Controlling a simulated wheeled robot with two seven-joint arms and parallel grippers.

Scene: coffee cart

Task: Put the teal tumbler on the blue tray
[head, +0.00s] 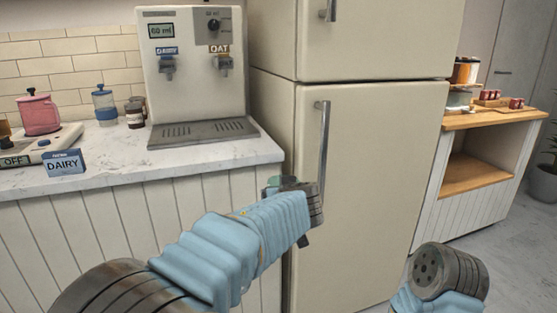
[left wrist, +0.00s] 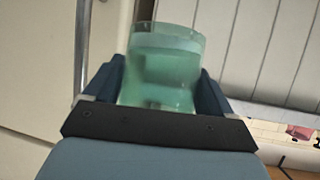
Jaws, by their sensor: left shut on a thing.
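The teal tumbler (left wrist: 165,62) is translucent and sits between the two dark fingers of my left gripper (left wrist: 158,85) in the left wrist view. The gripper is shut on it. In the head view my left gripper (head: 296,190) is in front of the fridge and the counter's right end. Only a small greenish part of the tumbler (head: 272,184) shows there, the rest hidden by the gripper and arm. My right arm shows at the lower right, but its gripper is not in view. I see no blue tray in either view.
A wood-topped cart (head: 490,119) stands right.

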